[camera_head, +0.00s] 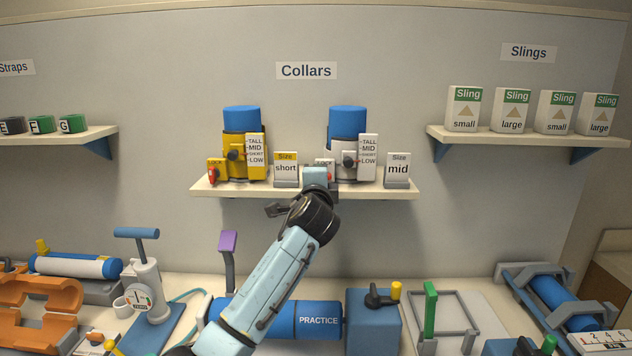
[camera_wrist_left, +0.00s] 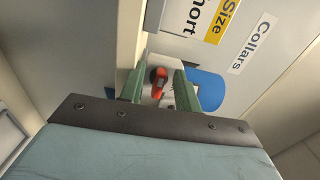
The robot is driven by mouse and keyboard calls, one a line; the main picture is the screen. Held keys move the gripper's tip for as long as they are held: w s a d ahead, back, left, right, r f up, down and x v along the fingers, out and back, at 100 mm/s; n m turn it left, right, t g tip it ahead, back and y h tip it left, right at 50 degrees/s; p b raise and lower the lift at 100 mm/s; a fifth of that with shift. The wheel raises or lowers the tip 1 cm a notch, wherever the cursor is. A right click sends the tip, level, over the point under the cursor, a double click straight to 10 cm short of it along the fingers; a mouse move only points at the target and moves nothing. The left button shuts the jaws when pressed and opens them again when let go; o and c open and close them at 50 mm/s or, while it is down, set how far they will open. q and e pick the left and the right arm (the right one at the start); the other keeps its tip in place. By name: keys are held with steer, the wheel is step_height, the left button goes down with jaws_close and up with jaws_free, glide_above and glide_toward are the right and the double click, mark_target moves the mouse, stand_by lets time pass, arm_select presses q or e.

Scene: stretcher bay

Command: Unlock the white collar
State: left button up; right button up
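The white collar (camera_head: 339,158) stands upright on the middle shelf, with a blue cylinder (camera_head: 347,122) on top and a height scale (camera_head: 368,157) at its right. Its lock plate (camera_head: 325,163) is mostly hidden behind my left gripper in the head view. In the left wrist view the red lock lever (camera_wrist_left: 158,83) shows between the two green fingers. My left gripper (camera_wrist_left: 158,88) is open, with its fingers apart on either side of the lever and gaps visible. I cannot tell whether the fingertips reach past it. My right gripper is not in view.
A yellow collar (camera_head: 234,153) with its own red lock lever (camera_head: 212,175) stands to the left on the shelf (camera_head: 260,189). Size cards "short" (camera_head: 286,170) and "mid" (camera_head: 397,171) stand close by. A blue practice cylinder (camera_head: 318,321) and other devices fill the bench below.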

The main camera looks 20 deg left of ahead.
arm_select(q)
steer(key=shift+s, duration=0.1)
steer(key=b+v, duration=0.1)
steer(key=v, duration=1.2)
steer(key=shift+b, duration=0.3)
steer(key=shift+s, duration=0.1)
